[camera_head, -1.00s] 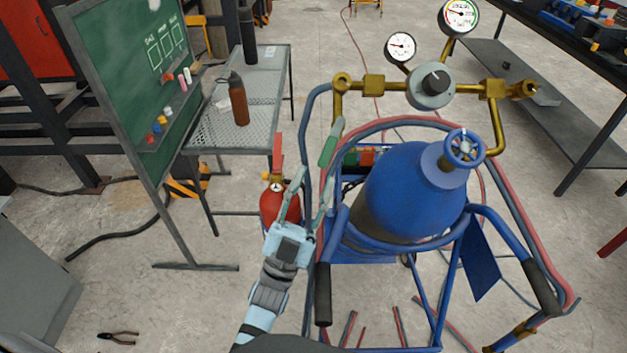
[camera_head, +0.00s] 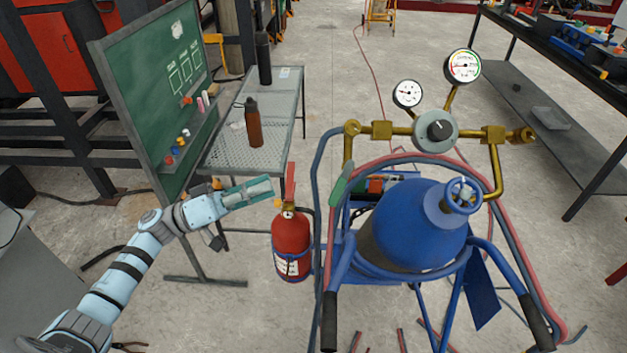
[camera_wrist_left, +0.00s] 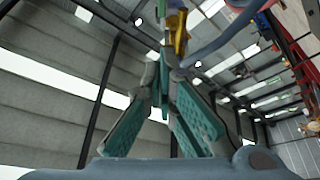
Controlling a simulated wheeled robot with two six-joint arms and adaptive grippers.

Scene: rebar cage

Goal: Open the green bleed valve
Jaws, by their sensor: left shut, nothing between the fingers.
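A long green handle (camera_head: 341,186), which I take for the bleed valve's lever, stands tilted on the left side of the blue gas cart, beside its frame tube. My left gripper (camera_head: 270,188) is shut and empty, pointing right, left of the green handle and apart from it. The fingers overlap the view just left of the red fire extinguisher's top. In the left wrist view the teal fingers (camera_wrist_left: 160,100) come together, with a brass part (camera_wrist_left: 178,32) and a blue tube (camera_wrist_left: 222,38) beyond. My right gripper is not in view.
A blue cylinder (camera_head: 410,228) lies tilted in the cart, with brass pipes and two gauges (camera_head: 407,94) behind it. The red extinguisher (camera_head: 291,246) stands left of the cart. A chalkboard (camera_head: 160,85) and a mesh table (camera_head: 225,150) stand left.

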